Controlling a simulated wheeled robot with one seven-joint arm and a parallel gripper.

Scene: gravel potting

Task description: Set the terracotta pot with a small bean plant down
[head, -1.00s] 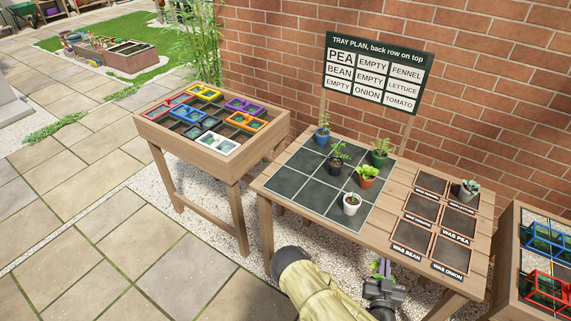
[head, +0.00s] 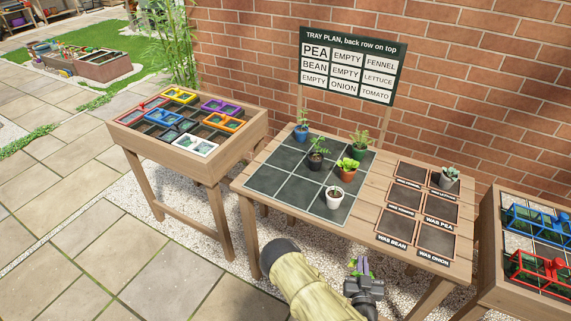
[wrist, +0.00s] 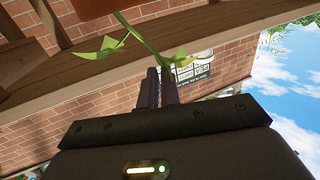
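My gripper (head: 360,267) is in front of the table's near edge, with its narrow fingers close together; the fingers also show in the wrist view (wrist: 161,87). The terracotta pot (wrist: 95,6) shows only as a slice at the top of the wrist view, upside down there. Its bean plant (wrist: 150,42) has a thin stem and pointed leaves reaching to the fingertips. In the head view, green leaves (head: 352,264) show beside the fingers, and the pot is hidden. The pot appears held, clear of the table; the exact grip is hidden. The dark tray (head: 270,180) has bare cells at left-middle and front.
Blue (head: 302,133), black (head: 316,163), green (head: 358,151), orange (head: 346,174) and white (head: 334,199) pots stand on the tray. The sign (head: 351,66) reads BEAN at middle left. A grey pot (head: 449,183) stands among labelled squares (head: 394,228) at right.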

